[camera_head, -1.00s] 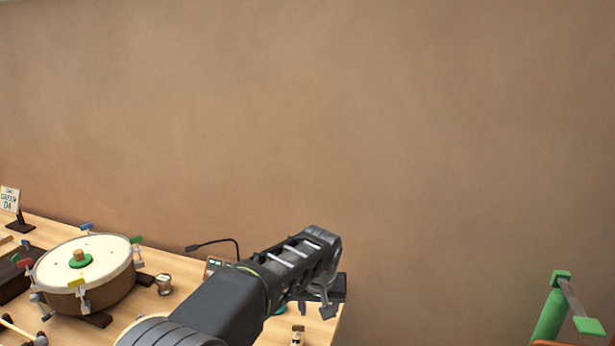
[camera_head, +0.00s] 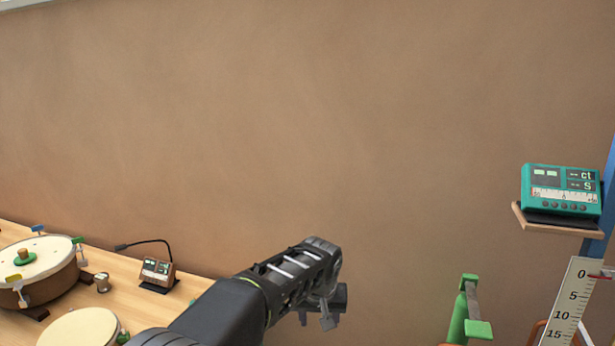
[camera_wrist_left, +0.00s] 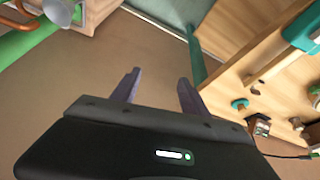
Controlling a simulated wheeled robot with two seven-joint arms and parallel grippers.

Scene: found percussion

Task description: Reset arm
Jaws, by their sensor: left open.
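My left arm comes in from the lower left in the head view. Its gripper (camera_head: 325,310) hangs at the arm's end, in front of the brown wall and right of the wooden table. In the left wrist view the two dark fingers of this gripper (camera_wrist_left: 157,90) stand apart with nothing between them, over bare brown floor. My right gripper does not show in either view.
A wooden table (camera_head: 125,277) at lower left bears a drum (camera_head: 45,257), a small meter (camera_head: 157,273) and a metal cup (camera_head: 102,282). A teal meter (camera_head: 561,190) sits on a shelf at right, above a ruler scale (camera_head: 565,310). A green post (camera_head: 458,318) stands nearby.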

